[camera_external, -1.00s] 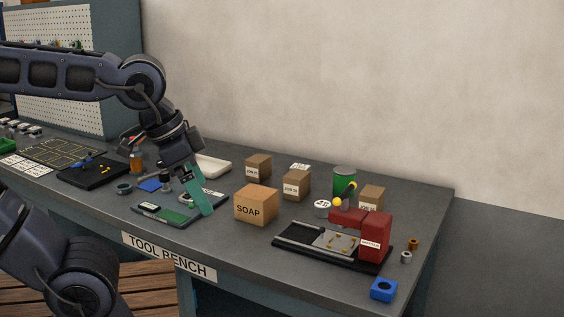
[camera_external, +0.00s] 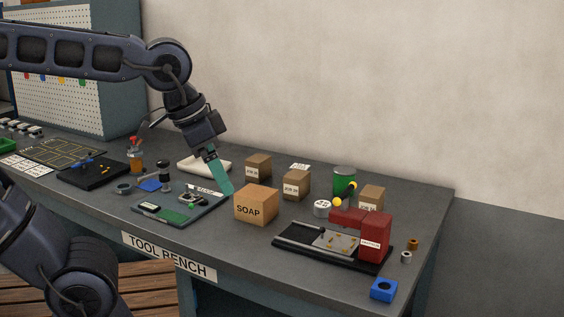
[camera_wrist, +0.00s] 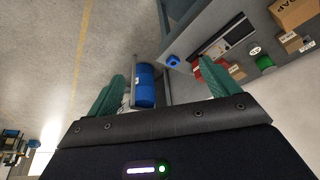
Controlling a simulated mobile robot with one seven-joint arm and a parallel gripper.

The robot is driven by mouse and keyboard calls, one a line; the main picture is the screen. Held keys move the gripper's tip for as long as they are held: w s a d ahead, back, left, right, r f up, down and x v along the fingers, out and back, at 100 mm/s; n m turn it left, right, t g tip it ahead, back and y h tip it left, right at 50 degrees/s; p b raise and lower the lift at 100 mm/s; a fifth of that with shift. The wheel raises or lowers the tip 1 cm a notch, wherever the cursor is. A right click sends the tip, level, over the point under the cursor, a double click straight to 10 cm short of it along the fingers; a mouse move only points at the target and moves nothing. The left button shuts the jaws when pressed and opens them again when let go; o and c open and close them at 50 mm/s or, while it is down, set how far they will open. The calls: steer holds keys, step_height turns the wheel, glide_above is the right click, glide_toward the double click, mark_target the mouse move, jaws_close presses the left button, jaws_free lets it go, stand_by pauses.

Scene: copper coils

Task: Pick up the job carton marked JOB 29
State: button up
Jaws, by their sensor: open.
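Three small brown cartons with white labels stand on the bench: one at the back left (camera_external: 258,168), one in the middle (camera_external: 296,185) and one behind the red press (camera_external: 371,198). The labels start with JOB, but I cannot read the numbers surely. My gripper (camera_external: 221,180) is left of these cartons, above the bench and beside the SOAP box, with teal fingers pointing down and right. In the wrist view my gripper (camera_wrist: 163,80) is open, with nothing between its fingertips but a distant blue drum. Two cartons show at the right there, one clearly (camera_wrist: 291,42).
The larger SOAP box (camera_external: 257,205) stands in front of the cartons. A green can (camera_external: 344,181) and a red press (camera_external: 374,237) are close to the right-hand carton. A white tray (camera_external: 205,163) lies behind my gripper. The bench's back right corner is clear.

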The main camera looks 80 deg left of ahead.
steer(key=w+a+r+n, duration=0.1)
steer(key=w+a+r, duration=0.3)
steer(key=w, duration=0.6)
steer(key=w+a+f+n+g, duration=0.1)
steer(key=w+a+n+g, duration=0.15)
steer(key=w+a, duration=1.15)
steer(key=n+g, duration=0.2)
steer(key=n, duration=0.3)
glide_above(298, 174)
step_height(298, 174, down, 28)
steer(key=shift+d, duration=0.1)
steer(key=shift+f, duration=0.3)
step_height(298, 174, down, 5)
steer(key=shift+f, duration=0.15)
steer(key=shift+s+f, duration=0.2)
steer(key=shift+f, duration=2.4)
